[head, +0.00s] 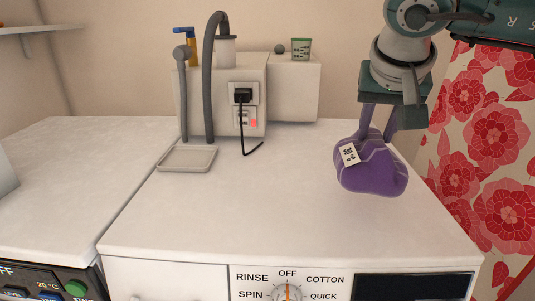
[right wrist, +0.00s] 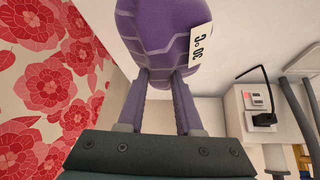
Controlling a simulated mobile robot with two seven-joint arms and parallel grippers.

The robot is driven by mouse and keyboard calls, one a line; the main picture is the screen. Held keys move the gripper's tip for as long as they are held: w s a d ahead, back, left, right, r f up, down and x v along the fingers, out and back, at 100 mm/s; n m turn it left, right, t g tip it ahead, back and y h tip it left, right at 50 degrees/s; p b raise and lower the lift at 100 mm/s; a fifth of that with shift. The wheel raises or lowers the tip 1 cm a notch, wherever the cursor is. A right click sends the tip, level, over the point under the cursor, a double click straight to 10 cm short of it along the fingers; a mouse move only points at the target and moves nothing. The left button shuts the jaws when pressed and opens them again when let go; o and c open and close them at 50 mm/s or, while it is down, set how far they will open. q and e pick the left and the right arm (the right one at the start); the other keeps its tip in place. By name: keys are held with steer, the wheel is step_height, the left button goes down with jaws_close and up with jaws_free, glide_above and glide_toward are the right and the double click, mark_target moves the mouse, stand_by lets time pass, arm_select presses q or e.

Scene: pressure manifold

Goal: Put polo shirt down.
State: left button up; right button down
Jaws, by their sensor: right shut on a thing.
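The polo shirt (head: 371,170) is a bunched purple bundle with lighter seam lines and a white care tag, over the right part of the white machine top (head: 270,215). My right gripper (head: 376,137) comes down from above and is shut on the upper part of the polo shirt. In the right wrist view the polo shirt (right wrist: 160,35) sits at the tips of the two fingers (right wrist: 160,75), with its tag reading 30 °C. I cannot tell for sure whether its underside touches the machine top. My left gripper is not in view.
A shallow grey tray (head: 187,159) lies at the back left of the top. The top's middle and front are clear. A flowered curtain (head: 490,150) hangs at right.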

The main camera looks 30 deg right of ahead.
mark_target(370, 163)
steer(key=shift+f+b, duration=0.3)
steer(key=shift+f, duration=0.6)
step_height(370, 163, down, 4)
steer(key=b, duration=0.3)
steer(key=shift+a+r, duration=0.1)
steer(key=shift+r, duration=0.05)
steer(key=shift+f, duration=0.35)
steer(key=shift+r, duration=0.2)
steer(key=shift+f, duration=0.2)
steer(key=c, duration=0.6)
jaws_free()
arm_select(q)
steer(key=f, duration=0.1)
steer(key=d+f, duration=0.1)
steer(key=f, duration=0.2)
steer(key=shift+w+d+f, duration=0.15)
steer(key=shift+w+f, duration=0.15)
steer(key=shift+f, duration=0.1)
